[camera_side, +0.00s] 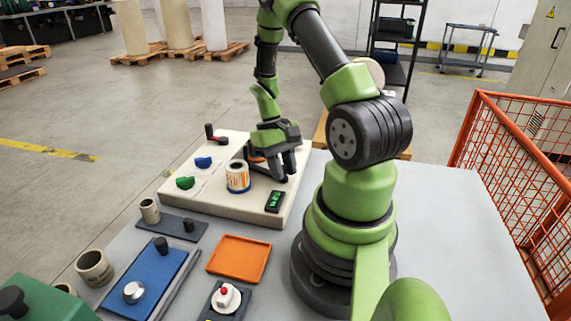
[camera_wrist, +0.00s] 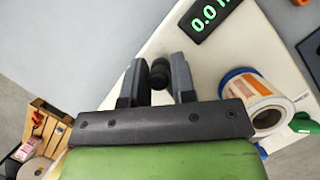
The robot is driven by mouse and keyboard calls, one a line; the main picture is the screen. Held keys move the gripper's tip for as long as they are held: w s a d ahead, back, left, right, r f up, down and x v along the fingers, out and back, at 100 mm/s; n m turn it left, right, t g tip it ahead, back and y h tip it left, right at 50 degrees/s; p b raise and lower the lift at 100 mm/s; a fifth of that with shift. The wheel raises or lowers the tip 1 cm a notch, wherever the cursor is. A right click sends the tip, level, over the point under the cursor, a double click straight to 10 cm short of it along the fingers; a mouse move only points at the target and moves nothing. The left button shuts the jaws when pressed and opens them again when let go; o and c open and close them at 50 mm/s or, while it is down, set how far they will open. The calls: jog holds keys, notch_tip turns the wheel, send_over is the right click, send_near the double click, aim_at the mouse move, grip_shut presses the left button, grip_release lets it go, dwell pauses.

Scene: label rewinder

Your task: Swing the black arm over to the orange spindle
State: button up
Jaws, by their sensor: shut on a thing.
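My gripper (camera_side: 281,167) is low over the right rear part of the cream rewinder board (camera_side: 218,206). In the wrist view, my gripper's two dark fingers (camera_wrist: 158,80) stand on either side of a round black knob (camera_wrist: 160,70) and are shut on it. The knob looks like the end of the black arm; the rest of that arm is hidden by my gripper. An orange-brown round part (camera_side: 256,157), perhaps the orange spindle, shows just left of my fingers, partly hidden. A label roll (camera_side: 237,178) with orange print stands on a blue flange in front of it.
A green-lit display (camera_side: 275,201) sits near the board's right edge. Green (camera_side: 185,183) and blue (camera_side: 203,162) knobs and a red-and-black crank (camera_side: 215,135) are on the left. An orange tray (camera_side: 239,259) and blue plate (camera_side: 148,281) lie in front. An orange mesh fence (camera_side: 520,170) stands right.

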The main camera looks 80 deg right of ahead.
jog(key=shift+w+a+m+t, duration=0.3)
jog(key=shift+m+t, duration=0.1)
jog(key=shift+m, duration=0.4)
jog(key=o, duration=0.8)
jog(key=v, duration=1)
jog(key=shift+d, duration=0.1)
